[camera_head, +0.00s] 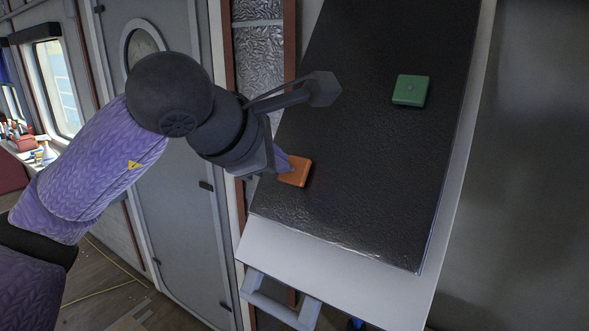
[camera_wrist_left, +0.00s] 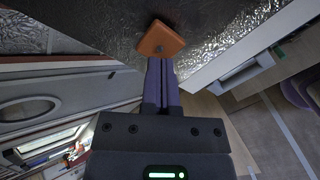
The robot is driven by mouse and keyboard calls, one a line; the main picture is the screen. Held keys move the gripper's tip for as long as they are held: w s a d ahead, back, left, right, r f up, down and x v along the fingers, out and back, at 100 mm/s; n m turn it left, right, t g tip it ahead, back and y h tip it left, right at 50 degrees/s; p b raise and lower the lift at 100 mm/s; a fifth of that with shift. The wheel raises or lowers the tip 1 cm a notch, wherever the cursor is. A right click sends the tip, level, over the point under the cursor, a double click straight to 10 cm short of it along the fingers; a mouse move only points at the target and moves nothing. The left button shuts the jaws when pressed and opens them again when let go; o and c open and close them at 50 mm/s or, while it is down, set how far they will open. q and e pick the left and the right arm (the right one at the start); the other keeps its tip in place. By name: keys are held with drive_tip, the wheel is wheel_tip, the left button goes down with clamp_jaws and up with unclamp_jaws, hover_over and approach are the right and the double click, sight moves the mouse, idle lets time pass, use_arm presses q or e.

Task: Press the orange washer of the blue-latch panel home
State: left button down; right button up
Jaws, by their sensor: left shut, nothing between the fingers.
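The orange washer (camera_head: 296,171) is a square piece near the lower left of the black panel face (camera_head: 350,130). My left gripper (camera_head: 284,161) is at the washer, its fingers closed together with nothing between them. In the left wrist view the purple fingertips (camera_wrist_left: 161,62) point at the lower edge of the orange washer (camera_wrist_left: 160,41); whether they touch it I cannot tell. A green square washer (camera_head: 410,90) sits at the upper right of the panel. A small blue bit (camera_head: 356,324) shows at the bottom edge; I cannot tell if it is the latch. My right gripper is not in view.
The black face lies on a white panel (camera_head: 330,285) with a grey handle (camera_head: 277,304) at its lower left. A grey door (camera_head: 180,220) with a round window stands behind my left arm. A window and a shelf with small items (camera_head: 30,140) are at the far left.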

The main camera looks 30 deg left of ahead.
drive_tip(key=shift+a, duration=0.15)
use_arm(q)
drive_tip(key=shift+w+f, duration=0.4)
drive_tip(key=shift+w, duration=0.15)
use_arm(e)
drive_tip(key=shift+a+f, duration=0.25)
